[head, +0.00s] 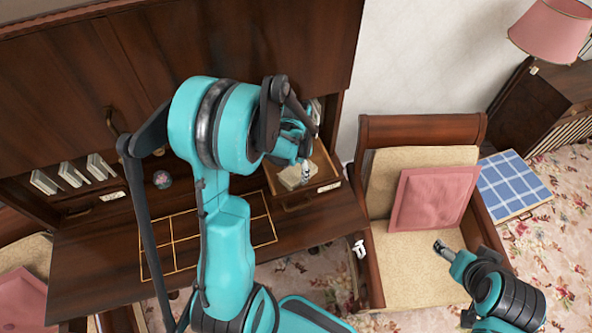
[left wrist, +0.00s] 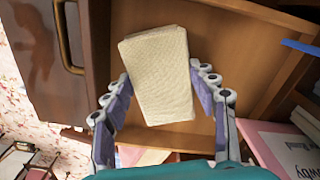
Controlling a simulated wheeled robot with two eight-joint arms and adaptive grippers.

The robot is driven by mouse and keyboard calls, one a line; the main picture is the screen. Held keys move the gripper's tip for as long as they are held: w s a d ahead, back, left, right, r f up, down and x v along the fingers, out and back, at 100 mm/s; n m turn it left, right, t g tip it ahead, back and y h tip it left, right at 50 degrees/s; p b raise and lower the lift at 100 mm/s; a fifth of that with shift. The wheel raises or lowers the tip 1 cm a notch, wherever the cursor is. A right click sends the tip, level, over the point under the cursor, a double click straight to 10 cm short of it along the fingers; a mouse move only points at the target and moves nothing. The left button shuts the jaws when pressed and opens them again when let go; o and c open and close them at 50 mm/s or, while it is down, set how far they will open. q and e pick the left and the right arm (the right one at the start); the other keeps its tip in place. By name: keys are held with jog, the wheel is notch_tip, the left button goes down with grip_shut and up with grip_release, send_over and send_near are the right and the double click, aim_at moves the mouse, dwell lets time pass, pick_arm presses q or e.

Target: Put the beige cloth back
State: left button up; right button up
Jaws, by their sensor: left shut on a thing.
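The beige cloth (left wrist: 158,75) is a folded block between the two fingers of my left gripper (left wrist: 163,88) in the left wrist view. My left gripper is shut on it. In the head view the cloth (head: 291,178) shows within the outline of an open wooden drawer (head: 322,200), below my left gripper (head: 304,168). I cannot tell whether it touches the drawer floor. The drawer's bare bottom (left wrist: 218,72) shows beside the cloth. My right gripper (head: 440,247) is over the armchair's front edge, far from the cloth; its fingers are too small to judge.
The dark wooden desk (head: 110,250) carries a gold-lined grid (head: 180,228). Several pale booklets (head: 72,174) stand in the cabinet at left. An armchair (head: 385,180) with a pink cushion (head: 432,198) stands right of the drawer. A blue checked panel (head: 510,185) lies farther right.

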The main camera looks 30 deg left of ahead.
aim_at(297, 173)
pick_arm(q)
jog(key=shift+s+f, duration=0.1)
jog(key=o, duration=1.1)
notch_tip(297, 173, up, 8)
jog(key=shift+d+r+p, duration=0.1)
jog(key=shift+d+p, duration=0.05)
jog(key=shift+p, duration=0.25)
jog(key=s+d+r+n+t, duration=0.1)
jog(key=s+d+r+t, duration=0.1)
jog(key=s+d+r, duration=0.1)
jog(key=s+d+r+n+t, duration=0.1)
jog(key=s+d+r+t, duration=0.1)
jog(key=s+d+r, duration=0.1)
jog(key=s+d+r+n+t, duration=0.1)
jog(key=s+d+r+t, duration=0.2)
jog(key=s+d, duration=0.1)
jog(key=shift+s+d+r+n, duration=0.3)
jog(key=shift+d, duration=0.2)
